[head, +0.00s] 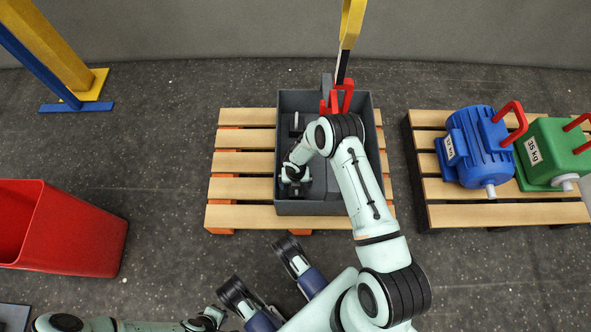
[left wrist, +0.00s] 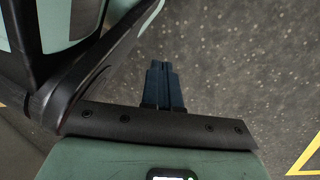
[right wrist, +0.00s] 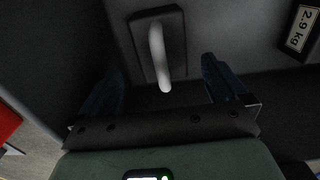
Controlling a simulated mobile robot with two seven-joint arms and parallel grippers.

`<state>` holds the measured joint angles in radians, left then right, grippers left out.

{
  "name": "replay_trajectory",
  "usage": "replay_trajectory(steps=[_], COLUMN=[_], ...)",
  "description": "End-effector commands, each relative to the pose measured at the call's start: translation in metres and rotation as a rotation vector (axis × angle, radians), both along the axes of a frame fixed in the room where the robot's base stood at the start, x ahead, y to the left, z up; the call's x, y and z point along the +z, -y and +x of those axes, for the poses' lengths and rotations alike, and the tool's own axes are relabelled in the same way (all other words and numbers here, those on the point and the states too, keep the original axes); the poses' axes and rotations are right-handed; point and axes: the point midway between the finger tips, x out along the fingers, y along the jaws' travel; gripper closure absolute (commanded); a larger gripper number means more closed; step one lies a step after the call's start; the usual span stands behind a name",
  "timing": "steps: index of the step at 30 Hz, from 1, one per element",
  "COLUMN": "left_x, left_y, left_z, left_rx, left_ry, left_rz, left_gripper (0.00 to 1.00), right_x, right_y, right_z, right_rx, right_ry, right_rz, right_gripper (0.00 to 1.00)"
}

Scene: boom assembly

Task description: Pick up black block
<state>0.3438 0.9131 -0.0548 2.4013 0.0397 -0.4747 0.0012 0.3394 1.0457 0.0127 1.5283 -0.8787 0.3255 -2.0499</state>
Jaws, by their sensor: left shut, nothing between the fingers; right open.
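In the right wrist view a black block (right wrist: 138,48) with a pale grey bar handle (right wrist: 158,60) lies ahead of my right gripper (right wrist: 165,85). The gripper's two dark blue fingers are spread to either side of the handle, with nothing held between them. In the head view my right gripper (head: 295,188) reaches down inside the dark grey bin (head: 325,208). A dark piece with a pale handle (head: 297,122) shows farther back in the bin; I cannot tell if it is the same block. My left gripper (left wrist: 161,85) is shut and empty above the dark floor.
The bin stands on a wooden pallet (head: 240,190). A red handle (head: 345,92) and a yellow post (head: 351,22) are at its back. A blue motor (head: 478,150) and green block (head: 552,150) sit on the right pallet. A red container (head: 75,235) stands left.

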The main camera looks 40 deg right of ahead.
Motion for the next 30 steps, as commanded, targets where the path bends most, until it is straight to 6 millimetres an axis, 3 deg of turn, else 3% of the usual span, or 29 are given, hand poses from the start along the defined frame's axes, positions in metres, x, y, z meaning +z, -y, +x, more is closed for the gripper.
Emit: replay_trajectory(steps=[12,22,30], left_x=[-0.022,-0.023,-0.023], left_y=[-0.004,-0.005,-0.005], left_z=[-0.04,-0.046,-0.045], left_rx=[0.013,0.015,0.014], left_ry=[-0.133,-0.151,-0.15], left_rz=[-0.01,-0.011,-0.011], left_gripper=[1.0,1.0,1.0], right_x=[-0.049,-0.055,-0.054], right_y=[0.008,0.008,0.008], right_z=[0.005,0.005,0.005], right_rx=[-0.002,-0.002,-0.002], right_ry=[0.0,0.001,0.001], right_rz=[0.001,0.0,0.001], right_gripper=[0.01,0.01,0.89])
